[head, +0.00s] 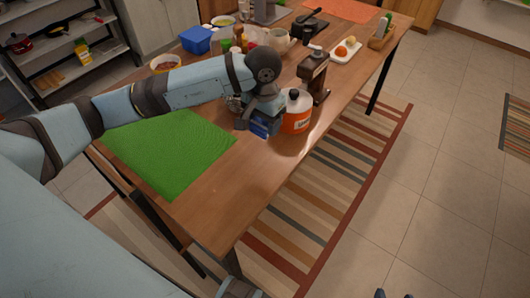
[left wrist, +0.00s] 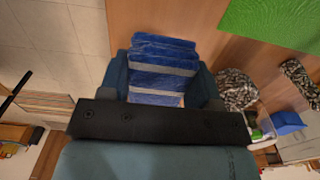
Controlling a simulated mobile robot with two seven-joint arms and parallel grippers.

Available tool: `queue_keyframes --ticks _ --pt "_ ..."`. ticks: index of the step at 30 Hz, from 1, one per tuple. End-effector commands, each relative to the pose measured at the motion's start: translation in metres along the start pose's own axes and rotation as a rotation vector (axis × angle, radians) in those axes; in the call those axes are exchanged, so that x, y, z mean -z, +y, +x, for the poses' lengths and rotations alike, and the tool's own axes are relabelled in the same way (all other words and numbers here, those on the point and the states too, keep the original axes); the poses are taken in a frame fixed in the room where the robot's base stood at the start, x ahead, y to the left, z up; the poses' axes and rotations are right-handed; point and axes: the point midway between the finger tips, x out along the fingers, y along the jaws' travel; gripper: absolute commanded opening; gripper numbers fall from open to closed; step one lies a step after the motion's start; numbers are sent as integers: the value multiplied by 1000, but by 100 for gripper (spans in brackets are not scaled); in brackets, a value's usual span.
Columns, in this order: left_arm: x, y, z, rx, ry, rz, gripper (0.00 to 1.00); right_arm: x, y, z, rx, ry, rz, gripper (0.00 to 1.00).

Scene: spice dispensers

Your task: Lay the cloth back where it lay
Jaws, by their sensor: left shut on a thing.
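The blue cloth with pale grey stripes (left wrist: 165,68) is folded or bunched between the two fingers of my left gripper (left wrist: 165,88), which is shut on it. In the head view a small blue part of the cloth (head: 261,129) shows under my left gripper (head: 262,120), over the wooden table near its front edge. The gripper is just left of an orange and white jar (head: 297,112). I cannot tell whether the cloth touches the table. My right gripper is not clearly visible.
A green mat (head: 170,150) lies left on the wooden table (head: 217,196). A brown grinder-like dispenser (head: 313,75) stands behind the jar. A blue box (head: 196,40) and several kitchen items stand farther back. A black-and-white patterned thing (left wrist: 236,88) lies near the gripper.

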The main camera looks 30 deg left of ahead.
Motion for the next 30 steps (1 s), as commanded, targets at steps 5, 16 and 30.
queue_keyframes --ticks 5,16,30 --pt "-1 1 50 -2 -4 -1 32 -8 -3 -2 3 -12 2 62" --pt "0 0 90 -1 0 0 32 -2 -1 0 2 2 -4 62" --pt "0 0 126 0 2 0 32 -2 0 0 1 6 -6 62"
